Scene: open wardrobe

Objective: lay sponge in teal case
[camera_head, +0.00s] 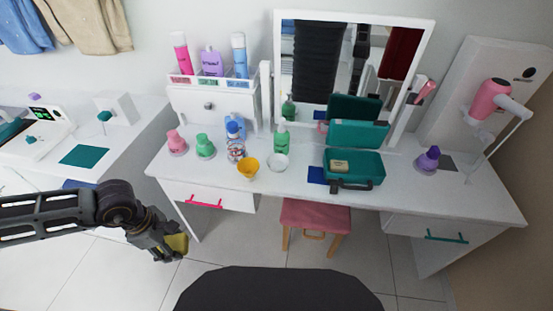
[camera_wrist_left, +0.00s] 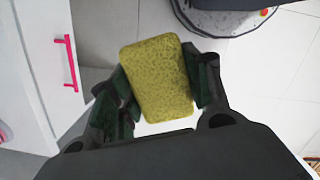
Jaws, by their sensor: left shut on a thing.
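My left gripper (camera_head: 168,238) is shut on a yellow sponge (camera_wrist_left: 157,80). The sponge also shows in the head view (camera_head: 177,243). It is held over the floor, in front of and to the left of the white dressing table. The teal case (camera_head: 368,167) stands open on the table, in front of the mirror, with its lid (camera_head: 358,133) raised at the back. A small beige block (camera_head: 340,167) shows at the case's left part. The case is far to the right of the left gripper. My right gripper is not in view.
A pink stool (camera_head: 315,215) sits below. A pink drawer handle (camera_wrist_left: 71,63) is near my left gripper.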

